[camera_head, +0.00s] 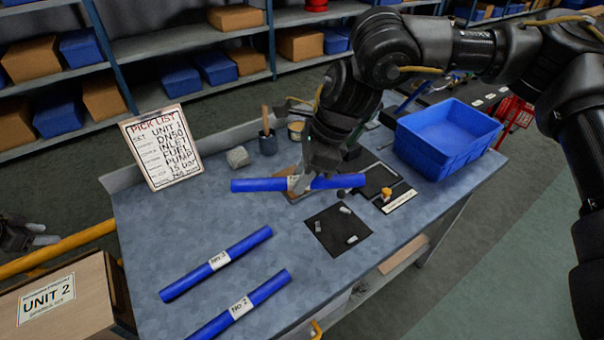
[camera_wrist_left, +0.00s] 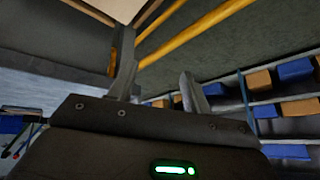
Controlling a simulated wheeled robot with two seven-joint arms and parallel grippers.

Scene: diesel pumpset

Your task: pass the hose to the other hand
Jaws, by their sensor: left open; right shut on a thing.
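A blue hose (camera_head: 258,185) with a pale label at its middle is held level above the bench by my right gripper (camera_head: 300,181). The right gripper is shut on it near the label and partly hides it. My left gripper (camera_head: 18,234) is at the far left edge of the head view, beyond the bench and far from the hose. In the left wrist view its two fingers (camera_wrist_left: 158,82) stand apart with nothing between them. The held hose does not show in the left wrist view.
Two more labelled blue hoses (camera_head: 215,264) (camera_head: 240,308) lie on the bench (camera_head: 150,235). A picklist board (camera_head: 160,147), blue bin (camera_head: 446,138), black mat (camera_head: 337,231) with small parts and a tool cup (camera_head: 267,143) stand around. A "UNIT 2" box (camera_head: 65,298) and yellow rail (camera_head: 57,247) are near my left gripper.

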